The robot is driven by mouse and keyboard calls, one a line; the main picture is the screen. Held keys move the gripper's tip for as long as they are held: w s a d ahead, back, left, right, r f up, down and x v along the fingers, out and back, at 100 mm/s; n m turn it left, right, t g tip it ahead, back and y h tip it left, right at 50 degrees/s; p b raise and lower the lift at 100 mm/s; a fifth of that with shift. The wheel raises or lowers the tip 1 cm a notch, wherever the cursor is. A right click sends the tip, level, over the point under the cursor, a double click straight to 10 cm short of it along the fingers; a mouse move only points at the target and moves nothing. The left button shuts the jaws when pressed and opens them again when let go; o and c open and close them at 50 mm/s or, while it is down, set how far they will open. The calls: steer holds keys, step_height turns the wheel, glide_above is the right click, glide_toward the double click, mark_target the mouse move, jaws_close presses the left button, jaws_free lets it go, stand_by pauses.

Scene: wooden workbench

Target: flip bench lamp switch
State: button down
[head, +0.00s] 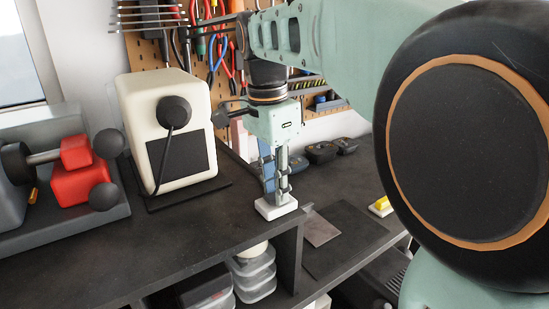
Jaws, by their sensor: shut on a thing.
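A small white block (276,207), which looks like the switch, sits on the dark bench top near its front right corner. My gripper (279,192) points straight down over it. Its fingers are close together and their tips meet the top of the block. The fingers hide the upper middle of the block, so I cannot see a rocker or which way it is set. I cannot make out a lamp for certain.
A cream box-shaped device (167,130) with a black knob and cord stands left of my gripper. A grey machine with red parts (75,170) is further left. Tools hang on a pegboard (150,57) behind. A lower dark surface (350,232) lies to the right.

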mark_target(273, 196)
stand_by(0.3)
steer(key=c, duration=1.7)
jaws_free()
steer(key=r, duration=1.2)
steer(key=shift+s+a, duration=0.2)
steer(key=shift+a, duration=0.1)
